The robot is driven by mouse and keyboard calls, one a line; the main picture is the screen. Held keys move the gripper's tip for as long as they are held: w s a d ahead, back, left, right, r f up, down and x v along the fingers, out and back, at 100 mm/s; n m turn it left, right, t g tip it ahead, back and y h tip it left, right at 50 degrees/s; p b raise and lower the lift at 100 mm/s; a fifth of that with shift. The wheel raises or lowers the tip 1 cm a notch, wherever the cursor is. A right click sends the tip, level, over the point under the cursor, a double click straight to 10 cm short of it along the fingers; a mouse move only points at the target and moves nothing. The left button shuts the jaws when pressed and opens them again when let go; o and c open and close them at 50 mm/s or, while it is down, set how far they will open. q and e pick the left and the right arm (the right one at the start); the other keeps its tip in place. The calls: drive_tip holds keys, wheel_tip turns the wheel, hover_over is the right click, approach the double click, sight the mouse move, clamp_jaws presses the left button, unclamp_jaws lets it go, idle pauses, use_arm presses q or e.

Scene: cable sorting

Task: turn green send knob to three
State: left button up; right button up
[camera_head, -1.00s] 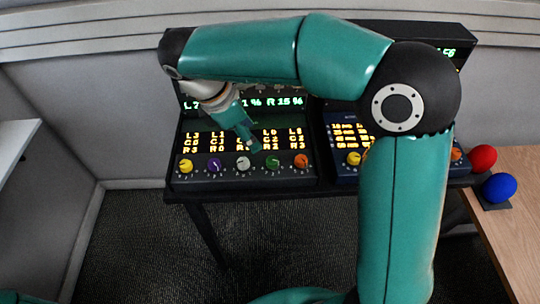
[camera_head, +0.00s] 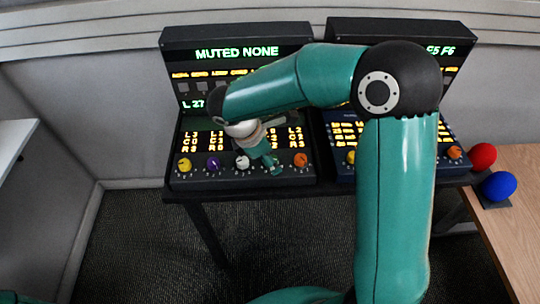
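The left console (camera_head: 215,184) carries a row of knobs along its front. The yellow knob (camera_head: 184,165), purple knob (camera_head: 213,163), white knob (camera_head: 243,162) and orange knob (camera_head: 300,160) show. The green knob's place between white and orange is covered by my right gripper (camera_head: 275,168), which points down there. I cannot tell whether its fingers touch or hold the knob, or how far they are open. My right arm comes in from the right and arches over the consoles. My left gripper is not in view.
A second console with a blue panel stands to the right, partly hidden by my arm; its orange knob (camera_head: 454,152) shows. A red ball (camera_head: 482,157) and a blue ball (camera_head: 498,186) are at the wooden table (camera_head: 515,220) on the right. The left console's screen (camera_head: 237,53) reads "MUTED NONE".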

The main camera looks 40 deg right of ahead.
drive_tip(key=shift+c, duration=0.2)
clamp_jaws()
drive_tip(key=shift+m, duration=0.4)
drive_tip(key=m+g, duration=0.1)
drive_tip(key=m, duration=0.1)
drive_tip(key=m+g+p, duration=0.1)
drive_tip(key=m, duration=0.1)
drive_tip(key=shift+w+d+r+m+y, duration=0.1)
drive_tip(key=shift+w+m+y, duration=0.1)
drive_tip(key=shift+m+y, duration=0.15)
drive_tip(key=m+y, duration=0.1)
drive_tip(key=m, duration=0.2)
drive_tip(key=m+g+y+p, duration=0.1)
drive_tip(key=m, duration=0.2)
drive_tip(key=shift+w+d+g, duration=0.1)
drive_tip(key=shift+g, duration=0.2)
drive_tip(key=m+y, duration=0.1)
drive_tip(key=m, duration=0.1)
drive_tip(key=m+y, duration=0.1)
drive_tip(key=m, duration=0.2)
drive_tip(key=shift+d+m+p, duration=0.15)
drive_tip(key=shift+m+p, duration=0.1)
drive_tip(key=shift+p, duration=0.05)
drive_tip(key=m+y, duration=0.1)
drive_tip(key=m, duration=0.3)
drive_tip(key=shift+y, duration=0.35)
drive_tip(key=shift+m, duration=0.4)
